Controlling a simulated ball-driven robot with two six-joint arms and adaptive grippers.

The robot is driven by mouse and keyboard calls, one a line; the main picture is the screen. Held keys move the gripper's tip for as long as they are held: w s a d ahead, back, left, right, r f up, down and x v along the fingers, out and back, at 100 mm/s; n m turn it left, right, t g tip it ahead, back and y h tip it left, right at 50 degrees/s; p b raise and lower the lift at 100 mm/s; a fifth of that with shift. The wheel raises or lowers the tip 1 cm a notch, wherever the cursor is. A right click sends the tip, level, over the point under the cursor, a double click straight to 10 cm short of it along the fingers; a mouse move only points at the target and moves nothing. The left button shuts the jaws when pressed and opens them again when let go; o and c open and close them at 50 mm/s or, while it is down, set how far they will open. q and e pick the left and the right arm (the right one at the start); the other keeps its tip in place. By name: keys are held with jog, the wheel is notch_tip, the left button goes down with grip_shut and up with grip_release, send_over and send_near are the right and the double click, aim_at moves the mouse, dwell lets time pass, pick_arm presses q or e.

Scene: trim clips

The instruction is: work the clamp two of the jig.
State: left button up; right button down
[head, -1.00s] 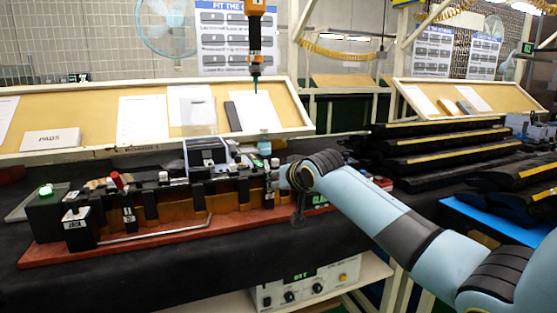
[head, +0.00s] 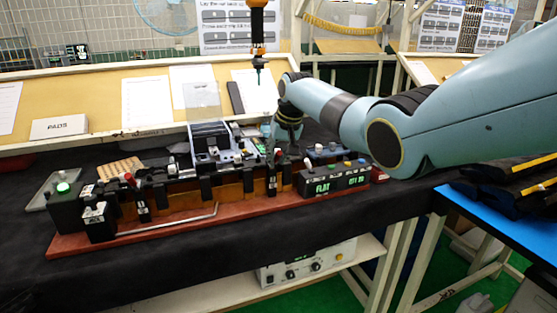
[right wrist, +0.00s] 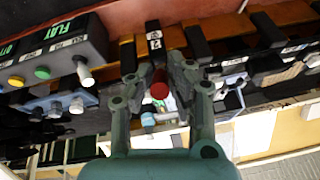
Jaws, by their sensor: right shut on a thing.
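The jig is a long red base (head: 165,232) with brown blocks and black posts, lying on the dark bench. Clamp two (head: 273,160), a black post with a red-tipped lever, stands toward its right end. My right gripper (head: 284,142) reaches down to this clamp from behind. In the right wrist view the gripper (right wrist: 160,80) has its fingers on either side of the red tip (right wrist: 159,86), shut on it, with the labelled black post (right wrist: 154,42) just beyond. The exact finger contact is hard to see. My left gripper is not in view.
Another red-tipped clamp (head: 140,200) stands at the jig's left. A black box reading FLAT (head: 335,182) with coloured buttons sits close to the right of clamp two. An orange tool (head: 257,35) hangs above. A box marked PADS (head: 58,127) lies behind.

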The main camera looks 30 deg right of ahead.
jog(key=shift+w+r, duration=0.15)
dwell(0.4)
jog(key=c, duration=1.3)
grip_release()
jog(key=shift+w, duration=0.1)
jog(key=shift+o, duration=0.2)
jog(key=v, duration=1.2)
jog(key=shift+w, duration=0.1)
